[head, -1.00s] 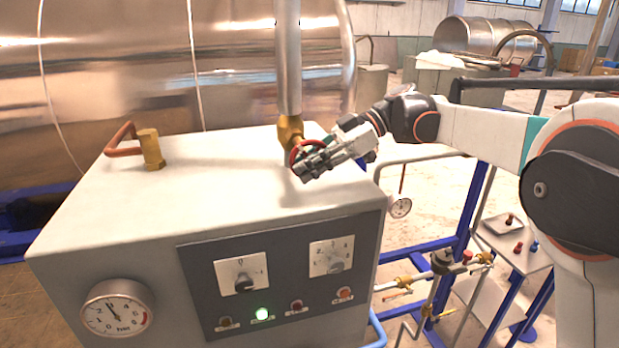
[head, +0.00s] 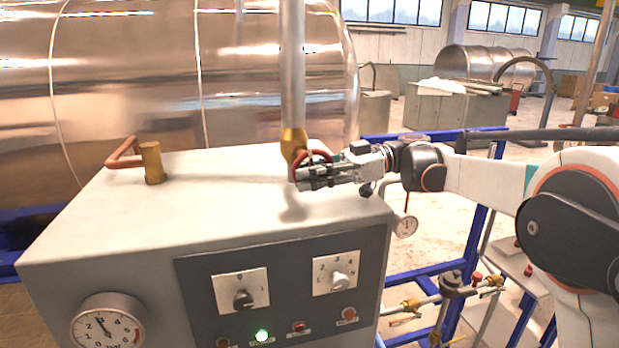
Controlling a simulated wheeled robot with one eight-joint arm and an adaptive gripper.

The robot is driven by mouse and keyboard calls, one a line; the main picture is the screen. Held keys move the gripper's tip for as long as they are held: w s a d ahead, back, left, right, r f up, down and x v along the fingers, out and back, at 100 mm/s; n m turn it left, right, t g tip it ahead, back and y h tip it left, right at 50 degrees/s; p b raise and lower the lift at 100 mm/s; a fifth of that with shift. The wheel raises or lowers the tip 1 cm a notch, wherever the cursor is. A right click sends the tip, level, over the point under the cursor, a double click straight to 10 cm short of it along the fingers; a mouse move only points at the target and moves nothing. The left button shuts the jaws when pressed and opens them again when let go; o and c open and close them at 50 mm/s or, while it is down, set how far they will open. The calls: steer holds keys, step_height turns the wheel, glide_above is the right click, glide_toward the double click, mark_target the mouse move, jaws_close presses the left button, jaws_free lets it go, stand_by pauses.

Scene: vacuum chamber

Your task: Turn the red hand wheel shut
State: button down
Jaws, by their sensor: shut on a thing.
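The red hand wheel (head: 297,163) sits on the brass valve body (head: 293,143) at the foot of the vertical steel pipe, above the top of the pale cabinet. My gripper (head: 304,179) reaches in from the right and is shut on the wheel's rim. Its fingers hide the lower and front part of the wheel. How far the valve is turned cannot be seen.
The pale cabinet's top (head: 215,205) is mostly clear below the wheel. A copper elbow pipe with a brass fitting (head: 152,163) stands at its left. The control panel (head: 285,285) and a pressure gauge (head: 108,328) are on its front. A blue frame (head: 474,240) stands at the right.

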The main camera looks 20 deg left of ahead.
steer(key=c, duration=1.6)
jaws_free()
steer(key=shift+c, duration=0.2)
steer(key=shift+d, duration=0.1)
steer(key=v, duration=0.7)
steer(key=shift+w+d, duration=0.15)
